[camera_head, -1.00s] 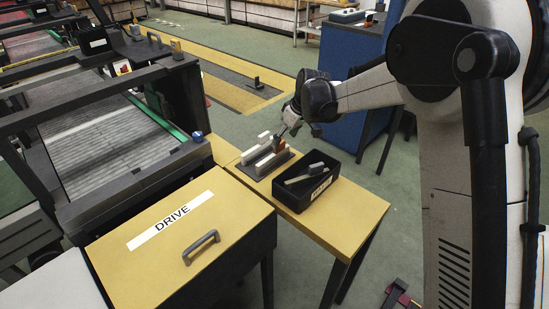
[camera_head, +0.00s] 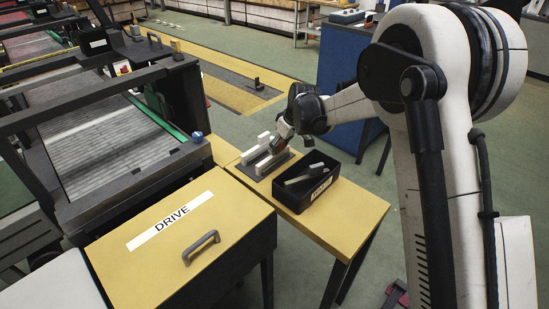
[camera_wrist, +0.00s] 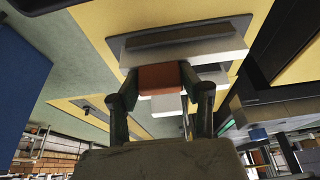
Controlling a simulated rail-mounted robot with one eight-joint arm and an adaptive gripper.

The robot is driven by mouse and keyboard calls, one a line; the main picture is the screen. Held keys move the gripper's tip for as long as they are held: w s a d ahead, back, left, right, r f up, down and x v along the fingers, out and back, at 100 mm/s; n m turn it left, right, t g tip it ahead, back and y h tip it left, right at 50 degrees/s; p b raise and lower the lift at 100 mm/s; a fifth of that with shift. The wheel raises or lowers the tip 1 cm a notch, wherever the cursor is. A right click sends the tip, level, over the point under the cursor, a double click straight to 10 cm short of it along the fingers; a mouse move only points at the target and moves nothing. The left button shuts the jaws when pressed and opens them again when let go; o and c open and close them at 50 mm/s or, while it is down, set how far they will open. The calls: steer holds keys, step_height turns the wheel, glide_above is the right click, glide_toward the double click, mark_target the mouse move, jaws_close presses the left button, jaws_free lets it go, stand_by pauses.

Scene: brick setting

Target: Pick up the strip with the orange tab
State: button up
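The strip's orange tab (camera_wrist: 160,79) is in the middle of the wrist view, between the two fingers of my gripper (camera_wrist: 160,84). The fingertips lie close against its two sides; whether they grip it or only flank it I cannot tell. White strips (camera_wrist: 185,52) lie just beyond and beside the tab; which one carries it is unclear. In the head view, my gripper (camera_head: 281,133) reaches down over the back end of the strips, which sit on a dark grey base (camera_head: 258,176) on the yellow table. The tab is mostly hidden there.
A black open bin (camera_head: 299,208) with a dark-and-grey object in it stands close in front of the base. A yellow box labelled DRIVE (camera_head: 180,250) with a grey handle is at left. The yellow table's front right part (camera_head: 357,222) is clear.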

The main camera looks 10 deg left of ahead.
steer(key=c, duration=0.4)
steer(key=shift+r, duration=0.1)
